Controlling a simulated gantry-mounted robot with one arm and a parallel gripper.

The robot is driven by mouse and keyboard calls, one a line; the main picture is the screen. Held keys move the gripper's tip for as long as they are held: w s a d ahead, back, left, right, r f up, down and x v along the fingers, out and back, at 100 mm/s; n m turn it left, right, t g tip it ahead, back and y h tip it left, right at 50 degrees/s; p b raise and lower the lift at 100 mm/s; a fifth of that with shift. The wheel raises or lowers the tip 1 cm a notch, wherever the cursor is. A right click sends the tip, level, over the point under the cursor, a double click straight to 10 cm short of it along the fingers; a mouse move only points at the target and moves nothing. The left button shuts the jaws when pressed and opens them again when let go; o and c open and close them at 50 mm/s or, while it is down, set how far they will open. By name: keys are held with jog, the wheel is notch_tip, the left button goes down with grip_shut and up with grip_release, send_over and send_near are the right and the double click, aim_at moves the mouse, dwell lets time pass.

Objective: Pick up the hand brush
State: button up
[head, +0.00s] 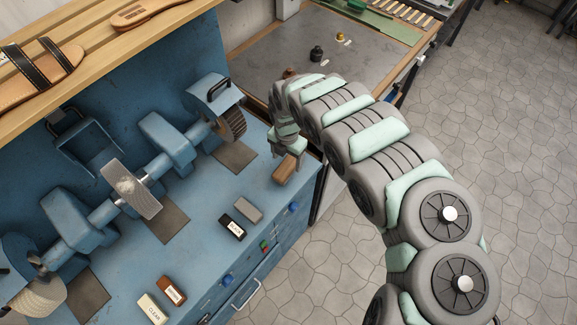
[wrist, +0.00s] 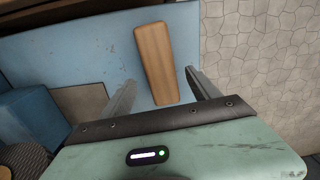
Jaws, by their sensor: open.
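The hand brush shows as a plain brown wooden block on the blue bench top, near its right end, in the head view (head: 285,170). In the wrist view the hand brush (wrist: 154,55) lies lengthwise, slightly tilted, between and beyond my fingers. Its underside is hidden and I see no bristles. My gripper (head: 288,152) is over the brush in the head view, pointing down. In the wrist view my gripper (wrist: 160,80) has its two fingers apart, one on each side of the brush's near part. I cannot tell how much height separates them.
A grey block (head: 248,208), a black labelled block (head: 231,227), a brown block (head: 171,290) and a cream block (head: 153,309) lie along the bench front. A blue grinding machine (head: 165,140) stands behind them. Sandals (head: 40,70) rest on a wooden shelf (head: 110,55).

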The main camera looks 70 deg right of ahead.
jog(key=f, duration=0.5)
jog(key=shift+s+d+b, duration=0.15)
jog(key=shift+d+b, duration=0.15)
jog(key=shift+b, duration=0.1)
jog(key=shift+r, duration=0.1)
jog(key=shift+c, duration=0.4)
jog(key=c, duration=1.5)
jog(key=shift+o, duration=0.2)
notch_tip(320, 180, up, 20)
jog(key=p, duration=0.5)
notch_tip(320, 180, up, 8)
jog(key=p, duration=0.8)
send_over(289, 163)
